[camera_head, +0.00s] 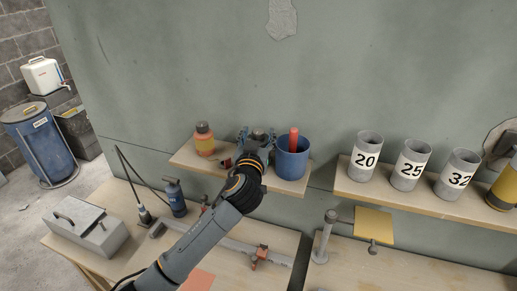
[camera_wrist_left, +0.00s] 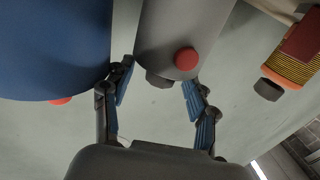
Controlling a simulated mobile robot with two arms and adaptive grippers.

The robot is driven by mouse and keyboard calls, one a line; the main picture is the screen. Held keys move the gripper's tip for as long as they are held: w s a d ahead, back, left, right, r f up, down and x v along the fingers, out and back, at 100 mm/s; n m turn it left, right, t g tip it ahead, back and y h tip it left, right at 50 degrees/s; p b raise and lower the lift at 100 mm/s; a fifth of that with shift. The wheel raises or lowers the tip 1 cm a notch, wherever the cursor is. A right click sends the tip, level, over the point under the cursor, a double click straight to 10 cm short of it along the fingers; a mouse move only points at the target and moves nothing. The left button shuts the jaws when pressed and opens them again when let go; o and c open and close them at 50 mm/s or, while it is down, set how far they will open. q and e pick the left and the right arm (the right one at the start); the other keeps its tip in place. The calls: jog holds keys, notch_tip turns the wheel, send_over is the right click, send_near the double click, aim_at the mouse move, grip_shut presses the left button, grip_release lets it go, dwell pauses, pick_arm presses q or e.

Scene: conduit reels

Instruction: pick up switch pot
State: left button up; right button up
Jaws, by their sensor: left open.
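The switch pot appears to be the grey cylinder with a round red button and dark cap in the left wrist view (camera_wrist_left: 182,28). It stands between the blue pot and the orange bottle. In the head view, my left gripper (camera_head: 257,134) and arm cover most of it on the left wall shelf. My left gripper is open in the wrist view (camera_wrist_left: 158,88), its blue-padded fingers apart on either side of the pot's top end. I cannot tell whether they touch it. My right gripper is not in view.
The blue pot (camera_head: 291,163) with a red handle stands close to the gripper's right. An orange bottle (camera_head: 204,141) is at its left. Grey cups marked 20 (camera_head: 366,158), 25 (camera_head: 410,167) and 32 (camera_head: 456,177) stand on the right shelf. A bench with tools lies below.

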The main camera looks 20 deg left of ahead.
pick_arm(q)
jog(key=shift+c, duration=0.4)
grip_shut()
jog(key=shift+r, duration=0.1)
